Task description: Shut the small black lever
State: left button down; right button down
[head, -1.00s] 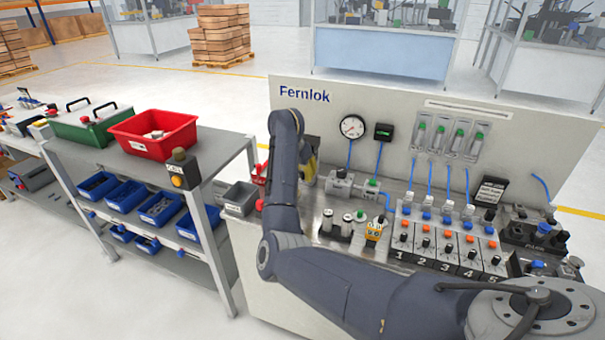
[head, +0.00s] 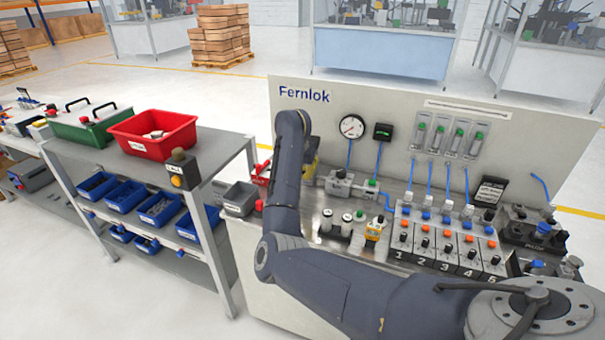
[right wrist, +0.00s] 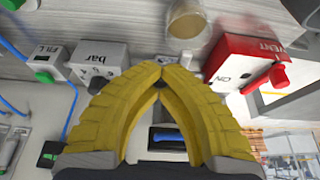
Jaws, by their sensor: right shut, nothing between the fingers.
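My right gripper (right wrist: 160,72) is shut, its yellow fingers meeting at the tips. In the head view my dark wrist mostly hides it, with only a little yellow (head: 311,153) showing. A small dark spot (right wrist: 158,85) shows just behind the fingertips; I cannot tell whether it is the small black lever. A black part with a blue bar (right wrist: 168,137) shows between the fingers, beyond them. I cannot tell for certain which part is the lever, nor its position. My left gripper is not in view.
The bench also holds a numbered valve row (head: 445,245).

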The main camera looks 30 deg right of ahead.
jog(key=shift+w+d+n+t+y, duration=0.1)
jog(key=shift+d+n+t+y, duration=0.3)
jog(key=shift+n, duration=1.05)
jog(key=shift+w+d+n+t+y, duration=0.15)
jog(key=shift+d+n+y, duration=0.5)
jog(key=shift+n, duration=0.85)
jog(key=shift+w+d+n+t+y, duration=0.1)
jog(key=shift+d+n+t+y, duration=0.3)
jog(key=shift+n, duration=1.05)
jog(key=shift+d, duration=0.15)
jog(key=c, duration=1.4)
grip_release()
jog(key=shift+o, duration=0.2)
jog(key=v, duration=1.2)
jog(key=shift+w, duration=0.1)
